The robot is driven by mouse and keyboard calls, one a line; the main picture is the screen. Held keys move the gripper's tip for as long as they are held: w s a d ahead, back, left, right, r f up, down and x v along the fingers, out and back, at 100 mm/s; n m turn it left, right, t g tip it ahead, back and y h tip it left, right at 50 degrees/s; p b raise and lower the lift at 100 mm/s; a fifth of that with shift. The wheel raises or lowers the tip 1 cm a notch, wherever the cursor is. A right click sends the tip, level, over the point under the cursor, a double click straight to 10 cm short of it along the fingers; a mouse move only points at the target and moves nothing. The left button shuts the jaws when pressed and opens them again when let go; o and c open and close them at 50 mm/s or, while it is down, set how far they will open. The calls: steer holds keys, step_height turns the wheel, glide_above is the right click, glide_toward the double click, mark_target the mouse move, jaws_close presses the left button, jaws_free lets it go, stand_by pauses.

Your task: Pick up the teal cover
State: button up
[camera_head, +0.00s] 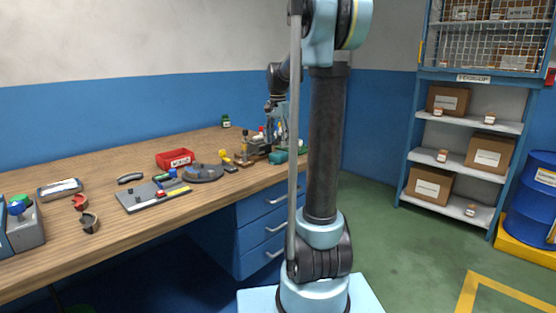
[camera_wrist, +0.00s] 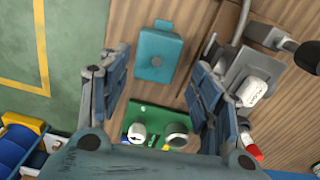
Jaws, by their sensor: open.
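The teal cover (camera_wrist: 157,55) is a flat, roughly rectangular piece with a small tab at one end and a round spot on its face. It lies on the wooden bench. In the head view, a teal piece (camera_head: 278,157) that looks like it sits near the bench's front edge, partly among other items. My gripper (camera_wrist: 160,72) is open, with one finger on each side of the cover in the wrist view. It looks to be above the cover and not touching it; the exact height is unclear. In the head view my gripper is small and partly hidden behind my arm.
A green board (camera_wrist: 152,112) with small round parts lies close to the cover. A grey fixture with a white part (camera_wrist: 252,92) stands beside the right finger. On the bench (camera_head: 120,235) are a red bin (camera_head: 175,159) and a grey plate (camera_head: 145,198).

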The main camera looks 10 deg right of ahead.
mark_target(279, 153)
steer(key=shift+d+f, duration=0.15)
steer(key=shift+f, duration=1.6)
steer(key=shift+d+f, duration=0.15)
steer(key=shift+f, duration=1.6)
steer(key=c, duration=0.8)
